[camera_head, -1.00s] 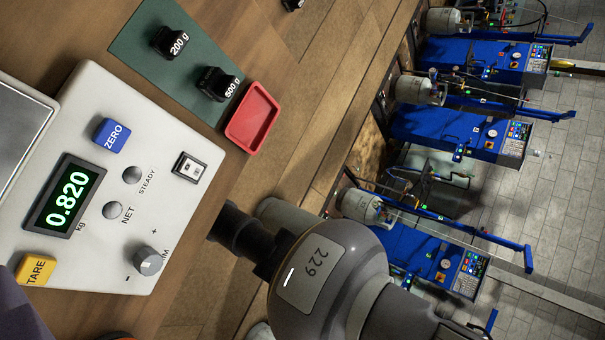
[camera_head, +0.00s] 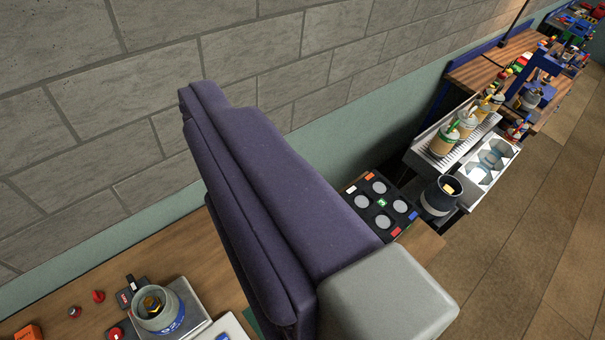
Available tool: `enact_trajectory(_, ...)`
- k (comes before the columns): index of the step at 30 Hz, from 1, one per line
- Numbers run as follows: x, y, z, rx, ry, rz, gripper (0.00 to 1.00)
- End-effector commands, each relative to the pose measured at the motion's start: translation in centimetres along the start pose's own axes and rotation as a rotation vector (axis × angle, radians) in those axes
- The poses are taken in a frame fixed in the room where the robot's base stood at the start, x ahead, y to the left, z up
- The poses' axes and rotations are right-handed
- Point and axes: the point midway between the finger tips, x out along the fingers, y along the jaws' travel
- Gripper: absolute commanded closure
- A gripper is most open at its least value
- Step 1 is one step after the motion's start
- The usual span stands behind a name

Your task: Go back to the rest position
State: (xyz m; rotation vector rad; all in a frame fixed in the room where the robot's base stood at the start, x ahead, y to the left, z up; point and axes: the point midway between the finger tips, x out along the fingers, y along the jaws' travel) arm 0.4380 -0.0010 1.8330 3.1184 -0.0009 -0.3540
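I cannot make out my gripper's fingertips in the head camera view. A large purple padded body with a grey rounded end fills the middle and lower centre; I cannot tell for certain what it is, and it hides part of the bench behind it. At the lower left, a grey and blue container (camera_head: 157,312) with a brass-coloured top stands on the scale's metal pan (camera_head: 192,318). Only a corner of the white scale housing (camera_head: 234,328) shows; its display is out of view.
The wooden bench (camera_head: 190,258) runs along the grey block wall (camera_head: 130,130). Right of the purple body are a black tray (camera_head: 381,203) with round grey discs, a dark pot (camera_head: 440,196) and a rack with several cups (camera_head: 468,122). The floor (camera_head: 520,260) at right is clear.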

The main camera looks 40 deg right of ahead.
Motion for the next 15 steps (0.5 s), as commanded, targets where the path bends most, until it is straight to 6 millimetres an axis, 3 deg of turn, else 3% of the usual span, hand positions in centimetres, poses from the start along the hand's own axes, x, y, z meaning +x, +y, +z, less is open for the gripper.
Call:
enact_trajectory(8, 0.3, 0.0, 0.9, 0.002, -0.002, -0.001, 0.0)
enact_trajectory(11, 0.8, 0.0, 2.9, 0.003, -0.003, -0.001, 0.0)
enact_trajectory(15, 1.9, -0.1, 7.8, 0.003, -0.003, -0.001, 0.0)
